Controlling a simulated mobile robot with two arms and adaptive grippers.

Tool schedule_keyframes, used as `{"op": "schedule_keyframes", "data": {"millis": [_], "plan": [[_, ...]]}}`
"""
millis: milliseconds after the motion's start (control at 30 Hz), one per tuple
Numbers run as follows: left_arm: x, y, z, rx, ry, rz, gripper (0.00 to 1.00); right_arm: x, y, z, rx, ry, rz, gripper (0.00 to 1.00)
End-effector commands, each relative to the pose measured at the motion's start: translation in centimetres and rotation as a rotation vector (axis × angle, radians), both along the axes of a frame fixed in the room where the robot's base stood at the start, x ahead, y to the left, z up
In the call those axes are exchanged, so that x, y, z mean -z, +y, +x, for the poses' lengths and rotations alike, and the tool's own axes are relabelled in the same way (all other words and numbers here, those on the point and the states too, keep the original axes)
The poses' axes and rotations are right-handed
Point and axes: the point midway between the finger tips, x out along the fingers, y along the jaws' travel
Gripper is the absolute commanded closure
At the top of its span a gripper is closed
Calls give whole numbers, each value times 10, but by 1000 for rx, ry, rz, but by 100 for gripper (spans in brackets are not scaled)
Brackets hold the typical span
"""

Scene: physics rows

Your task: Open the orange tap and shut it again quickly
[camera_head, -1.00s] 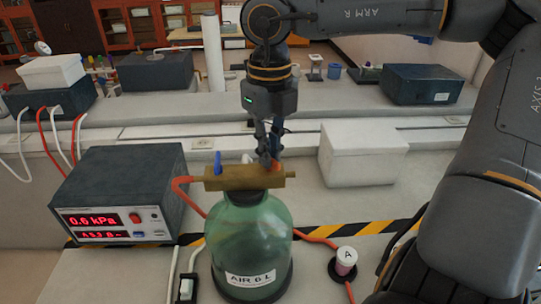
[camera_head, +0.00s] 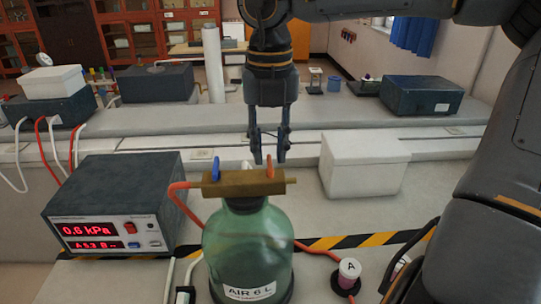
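The orange tap (camera_head: 271,168) stands upright at the right end of the brass manifold (camera_head: 246,184). A blue tap (camera_head: 216,168) stands at the manifold's left end. The manifold sits on top of a green glass bottle (camera_head: 246,240) labelled "AIR 6 L". My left gripper is not in view.
A pressure meter (camera_head: 100,222) reading 0.6 kPa stands left of the bottle. A white box (camera_head: 363,165) stands to the right, behind. Red tubing (camera_head: 176,200) joins the manifold's left end.

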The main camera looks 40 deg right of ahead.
Motion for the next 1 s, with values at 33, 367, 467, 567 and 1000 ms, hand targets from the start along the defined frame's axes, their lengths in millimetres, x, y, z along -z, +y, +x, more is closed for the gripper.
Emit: {"op": "schedule_keyframes", "data": {"millis": [33, 367, 467, 567, 1000], "plan": [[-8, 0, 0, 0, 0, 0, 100, -10, 0, 0, 0, -1, -1, 75], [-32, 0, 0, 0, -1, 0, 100, -43, 0, 0, 1, 0, -1, 75], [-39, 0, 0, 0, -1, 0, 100, -53, 0, 0, 1, 0, -1, 75], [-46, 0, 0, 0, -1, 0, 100, -63, 0, 0, 0, -1, -1, 75], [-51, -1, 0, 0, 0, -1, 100, -72, 0, 0, -1, -1, -1, 75]]}}
